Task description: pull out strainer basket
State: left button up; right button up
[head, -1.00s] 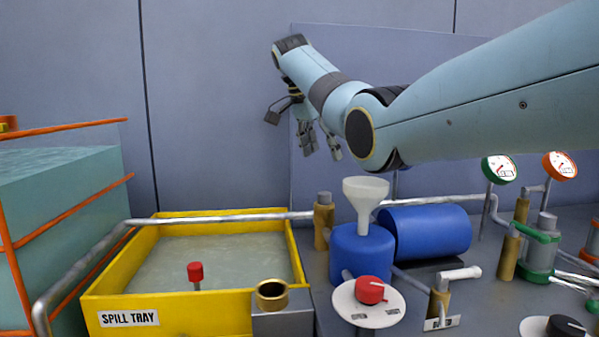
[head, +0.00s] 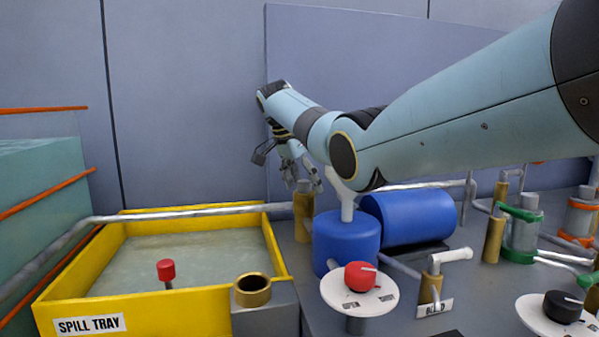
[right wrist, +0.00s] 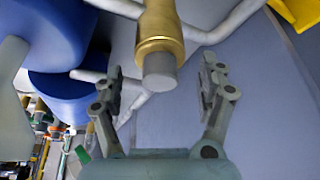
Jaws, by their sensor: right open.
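A brass cylinder with a grey round cap (head: 304,216) stands behind the blue tank; it looks like the strainer, but no basket mesh shows. In the right wrist view its grey end (right wrist: 160,72) lies between the fingertips, with the brass body (right wrist: 160,30) beyond. My right gripper (head: 303,183) is open, with its fingers pointing down at the cylinder's top. In the right wrist view the fingers (right wrist: 163,78) are spread to either side of the cap, with gaps visible. My left gripper is not in view.
A red knob (head: 361,276) and a blue horizontal tank (head: 420,219) are nearby.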

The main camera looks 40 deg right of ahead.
jog(key=shift+d+f, duration=0.1)
jog(key=shift+f, duration=0.1)
jog(key=shift+c, duration=0.2)
jog(key=c, duration=1.1)
jog(key=o, duration=0.5)
jog(key=c, duration=0.3)
jog(key=shift+r+p, duration=0.4)
